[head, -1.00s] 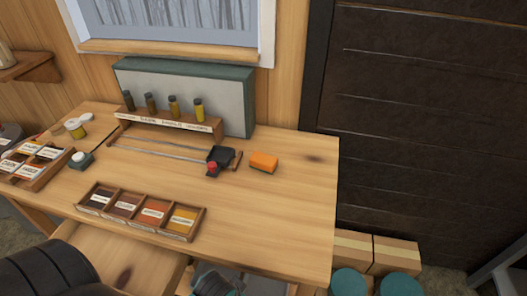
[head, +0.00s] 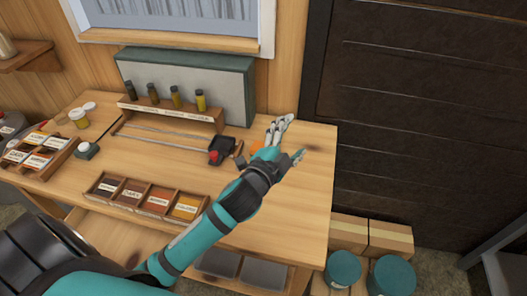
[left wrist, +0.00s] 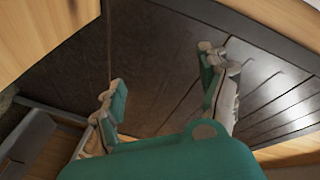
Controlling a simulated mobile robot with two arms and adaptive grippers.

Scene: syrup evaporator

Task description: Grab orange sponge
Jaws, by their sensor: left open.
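The orange sponge (head: 256,146) lies on the wooden table near its right end. In the head view it is mostly hidden behind my left gripper (head: 290,140), and only a small orange patch shows. My left gripper is open and empty, with its fingers spread over the right part of the table, pointing right. I cannot tell its exact height above the sponge. In the left wrist view the open fingers (left wrist: 164,85) frame the dark door panel, and the sponge does not show there. My right gripper is not in view.
A black tool with a red knob (head: 216,154) lies just left of the sponge. A rack of small bottles (head: 175,116) stands behind it. A compartment tray (head: 150,198) sits at the front. Boxes (head: 385,238) and teal containers (head: 343,268) stand on the floor right of the table.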

